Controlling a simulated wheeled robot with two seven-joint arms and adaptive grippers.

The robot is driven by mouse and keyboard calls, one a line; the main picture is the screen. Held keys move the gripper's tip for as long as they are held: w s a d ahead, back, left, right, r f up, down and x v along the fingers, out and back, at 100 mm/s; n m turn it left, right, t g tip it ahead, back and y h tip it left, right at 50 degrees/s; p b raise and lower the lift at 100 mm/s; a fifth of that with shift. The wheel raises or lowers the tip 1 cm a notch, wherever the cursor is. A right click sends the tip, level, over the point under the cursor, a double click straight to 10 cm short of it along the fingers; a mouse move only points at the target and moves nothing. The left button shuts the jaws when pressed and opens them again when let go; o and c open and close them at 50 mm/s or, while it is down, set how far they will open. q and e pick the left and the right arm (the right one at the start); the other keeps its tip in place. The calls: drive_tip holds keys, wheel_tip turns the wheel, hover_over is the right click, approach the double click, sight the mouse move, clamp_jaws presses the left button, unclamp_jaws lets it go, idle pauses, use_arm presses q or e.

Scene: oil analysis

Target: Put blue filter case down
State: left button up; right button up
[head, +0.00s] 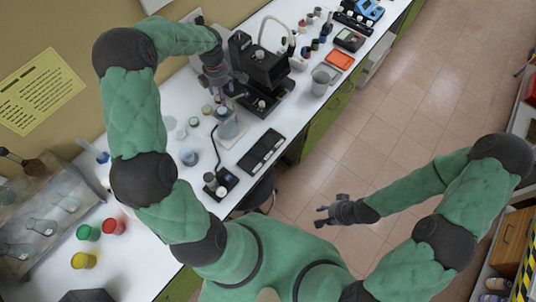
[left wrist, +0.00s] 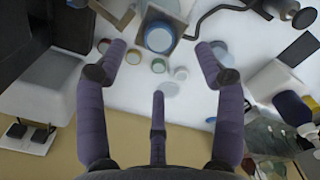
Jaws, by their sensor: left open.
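My left gripper (head: 218,88) is over the white bench beside the microscope. In the left wrist view its fingers (left wrist: 165,75) are spread and hold nothing. My right gripper (head: 324,212) is open and empty over the floor, away from the bench.
The black microscope (head: 262,68) stands right of my left gripper. Red (head: 114,227), green (head: 88,233) and yellow (head: 84,260) cups stand near the glassware rack (head: 40,222). The tiled floor (head: 400,110) is free.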

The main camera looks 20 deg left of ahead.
use_arm(q)
drive_tip(key=s+d+f+m+h, duration=0.1)
drive_tip(key=s+d+f+m, duration=0.1)
drive_tip(key=d+f+m, duration=0.45)
drive_tip(key=s+d+f+m+h, duration=0.2)
drive_tip(key=s+d+f+m, duration=0.15)
drive_tip(key=d+f, duration=0.55)
drive_tip(key=s+d+f+m, duration=0.2)
drive_tip(key=s+d+m, duration=0.4)
drive_tip(key=s+d, duration=0.1)
drive_tip(key=s+d+f+m, duration=0.2)
drive_tip(key=s+d+m, duration=0.4)
drive_tip(key=s+d, duration=0.1)
drive_tip(key=shift+s+d+f+m+h, duration=0.25)
drive_tip(key=shift+s+d+m+h, duration=0.15)
drive_tip(key=shift+s, duration=0.5)
